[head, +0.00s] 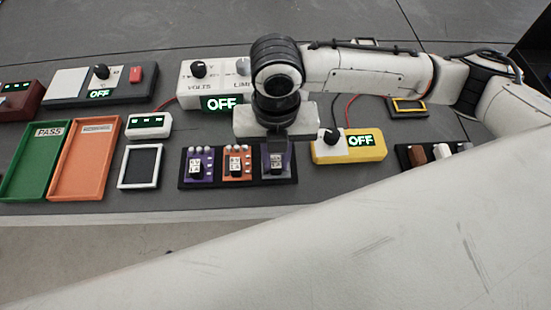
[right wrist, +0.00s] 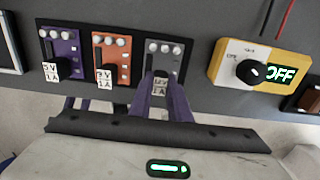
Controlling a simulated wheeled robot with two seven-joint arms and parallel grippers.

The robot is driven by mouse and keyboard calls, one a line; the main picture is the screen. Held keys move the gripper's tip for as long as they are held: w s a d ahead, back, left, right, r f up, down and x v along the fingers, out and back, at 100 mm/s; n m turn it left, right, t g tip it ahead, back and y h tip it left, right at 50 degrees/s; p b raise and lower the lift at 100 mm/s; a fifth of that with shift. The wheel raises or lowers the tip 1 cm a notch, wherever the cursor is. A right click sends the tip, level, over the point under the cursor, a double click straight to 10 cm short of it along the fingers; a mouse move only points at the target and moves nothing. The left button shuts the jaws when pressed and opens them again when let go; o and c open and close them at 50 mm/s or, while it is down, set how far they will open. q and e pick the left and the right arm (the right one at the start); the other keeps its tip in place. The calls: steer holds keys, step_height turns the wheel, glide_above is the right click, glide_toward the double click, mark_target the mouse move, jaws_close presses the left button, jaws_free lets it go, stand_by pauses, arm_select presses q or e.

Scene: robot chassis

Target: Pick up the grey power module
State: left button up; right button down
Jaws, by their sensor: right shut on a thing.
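The grey power module (right wrist: 163,55) sits in the right-hand slot of a black rack (right wrist: 190,52), beside an orange module (right wrist: 111,58) and a purple module (right wrist: 62,52). In the head view the grey module (head: 286,166) is partly hidden by my right gripper (head: 277,158), which reaches down over it. In the right wrist view my right gripper (right wrist: 161,84) is shut on the grey module's dark handle, above a small white label. The module appears still in the rack. My left gripper is not in view.
A yellow box with a knob and OFF display (head: 348,146) stands close right of the rack. A white-framed dark panel (head: 140,166) is left. Green (head: 37,160) and orange (head: 84,158) trays lie farther left. A white VOLTS box (head: 205,83) stands behind.

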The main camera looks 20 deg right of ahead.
mark_target(276, 160)
step_height(276, 160, up, 9)
steer(key=shift+r+p, duration=0.15)
steer(key=shift+p, duration=0.3)
steer(key=shift+r, duration=0.35)
